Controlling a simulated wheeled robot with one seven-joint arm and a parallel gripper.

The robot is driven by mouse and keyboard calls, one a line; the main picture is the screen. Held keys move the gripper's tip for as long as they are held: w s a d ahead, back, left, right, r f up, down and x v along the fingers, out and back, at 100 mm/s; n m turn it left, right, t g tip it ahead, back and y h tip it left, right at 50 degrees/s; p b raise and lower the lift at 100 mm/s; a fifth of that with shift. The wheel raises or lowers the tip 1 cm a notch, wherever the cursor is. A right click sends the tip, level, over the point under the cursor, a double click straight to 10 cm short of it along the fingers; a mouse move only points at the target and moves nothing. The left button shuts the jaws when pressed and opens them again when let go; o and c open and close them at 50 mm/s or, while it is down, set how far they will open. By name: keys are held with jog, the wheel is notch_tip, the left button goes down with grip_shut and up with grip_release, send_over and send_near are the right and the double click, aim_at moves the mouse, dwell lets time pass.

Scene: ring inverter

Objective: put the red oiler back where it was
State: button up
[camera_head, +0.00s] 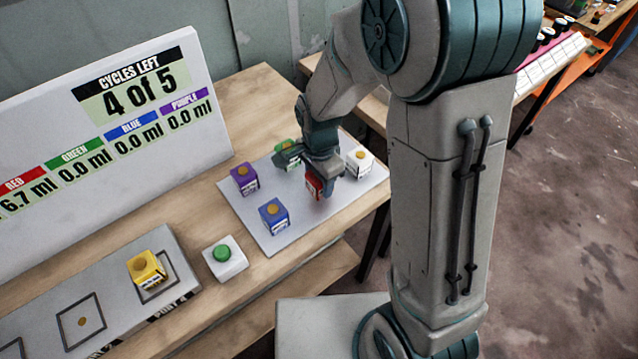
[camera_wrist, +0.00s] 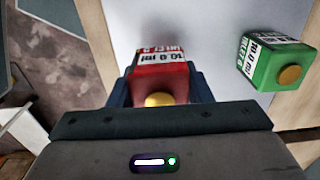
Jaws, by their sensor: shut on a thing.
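The red oiler (camera_head: 313,189) is a small box held in my gripper (camera_head: 322,182), over the pale mat (camera_head: 253,217) on the table in the head view. In the wrist view the red oiler (camera_wrist: 160,80) sits between the two dark fingers (camera_wrist: 160,88), with its white label and a yellow cap toward the camera. My gripper is shut on it. I cannot tell whether its base touches the mat. Part of it is hidden by the gripper in the head view.
On the mat stand a purple oiler (camera_head: 244,179), a blue oiler (camera_head: 273,216), a white oiler (camera_head: 358,162) and a green oiler (camera_head: 287,154), partly hidden. A yellow oiler (camera_head: 146,269) stands on the port strip (camera_head: 115,309). A green button (camera_head: 223,254) sits nearby. A sign (camera_head: 100,150) reads "4 of 5".

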jog(key=shift+f, duration=1.1)
jog(key=shift+f, duration=0.1)
jog(key=shift+f, duration=0.15)
jog(key=o, duration=1)
jog(key=shift+o, duration=0.2)
